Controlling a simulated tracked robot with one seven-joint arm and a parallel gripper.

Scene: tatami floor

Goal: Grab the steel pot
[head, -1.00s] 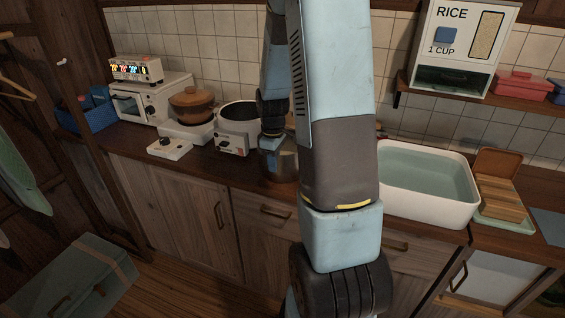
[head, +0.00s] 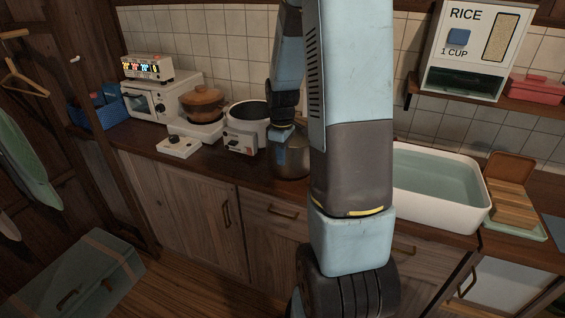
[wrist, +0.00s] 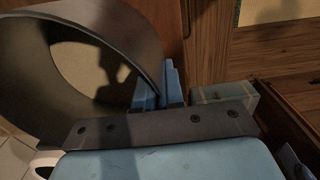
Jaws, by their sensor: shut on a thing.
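The steel pot (head: 297,164) stands at the counter, right of the rice cooker, partly hidden behind my arm in the head view. In the wrist view the pot (wrist: 105,25) fills the upper left, its round mouth and inside showing. My gripper (wrist: 160,88) is shut on the pot's wall at the rim, with its blue fingers on it. In the head view my gripper (head: 281,150) is at the pot's near side. I cannot tell whether the pot's base touches the counter.
A rice cooker (head: 246,130) is close on the pot's left, then a brown clay pot (head: 203,103) on a burner and a toaster oven (head: 165,97). A water-filled white basin (head: 440,212) is right of my arm. A lidded box (head: 80,280) lies on the floor.

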